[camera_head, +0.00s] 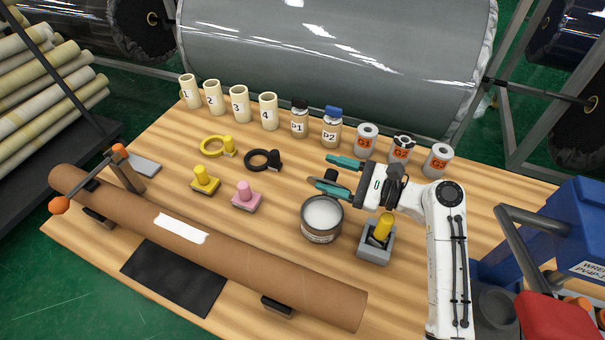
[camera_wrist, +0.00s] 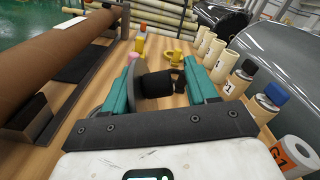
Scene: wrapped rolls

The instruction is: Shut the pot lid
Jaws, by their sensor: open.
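The pot (camera_head: 321,221) is a round grey can with a pale label and a white top surface, standing upright on the wooden table. I cannot clearly make out its lid in the head view. My gripper (camera_head: 328,172) is open, its teal fingers pointing left above and just behind the pot. In the wrist view, the fingers of my gripper (camera_wrist: 160,68) are spread with a dark cylindrical piece (camera_wrist: 156,84) between them in the picture. A grey curved edge shows beside it, by the left finger. I cannot tell whether these belong to the lid or touch the fingers.
A yellow plug stands in a grey block (camera_head: 375,249) close to the pot's right. Cans G1 (camera_head: 367,140), G2 and G3 stand behind my gripper. A brown roll (camera_head: 240,265) crosses the table's front left. Pink (camera_head: 246,197) and yellow stamps stand left of the pot.

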